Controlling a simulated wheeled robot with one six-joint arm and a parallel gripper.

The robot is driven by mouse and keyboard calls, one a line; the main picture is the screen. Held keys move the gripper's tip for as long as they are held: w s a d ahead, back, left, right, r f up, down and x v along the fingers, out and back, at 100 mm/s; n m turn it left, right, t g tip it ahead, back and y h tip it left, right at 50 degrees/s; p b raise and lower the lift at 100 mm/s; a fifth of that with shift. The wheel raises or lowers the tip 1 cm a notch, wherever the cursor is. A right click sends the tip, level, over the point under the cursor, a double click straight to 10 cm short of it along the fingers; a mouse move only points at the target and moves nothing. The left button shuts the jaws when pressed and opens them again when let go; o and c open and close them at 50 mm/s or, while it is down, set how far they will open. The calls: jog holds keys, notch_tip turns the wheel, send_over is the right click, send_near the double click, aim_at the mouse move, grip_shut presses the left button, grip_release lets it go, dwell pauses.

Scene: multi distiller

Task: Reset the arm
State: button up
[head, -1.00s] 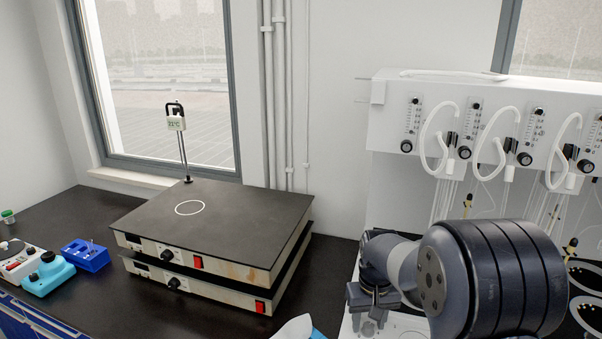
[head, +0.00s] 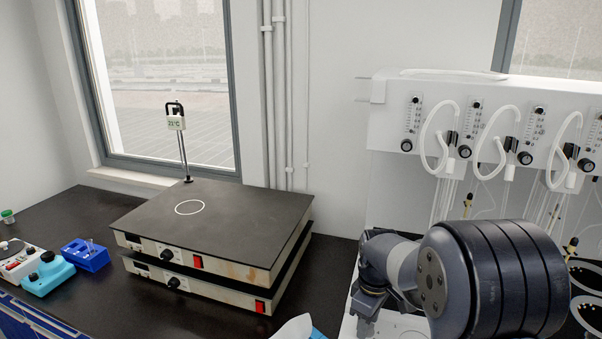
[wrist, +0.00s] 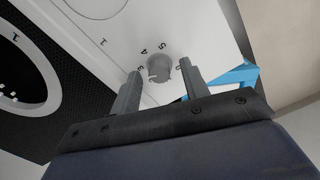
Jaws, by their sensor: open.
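My gripper (wrist: 160,72) is open in the wrist view, its two dark fingers apart. A grey round knob (wrist: 159,68) on a white panel (wrist: 85,62) appears between the fingertips, with a visible gap on both sides. I cannot tell how far past the tips it is. Numbers are printed around the knob. In the head view my gripper (head: 367,302) is at the lower middle right, above the white distiller (head: 385,95) base. My own arm hides part of that base.
Left of my arm, two stacked hot plates (head: 230,222) stand on the black bench. A blue rack (head: 85,256) and a teal device (head: 48,274) are further left. Something light blue (wrist: 235,76) lies right of the fingers. Tubes and flow meters hang on the distiller front.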

jog(key=n, duration=0.5)
jog(key=shift+n, duration=0.3)
jog(key=shift+r, duration=0.1)
dwell(0.3)
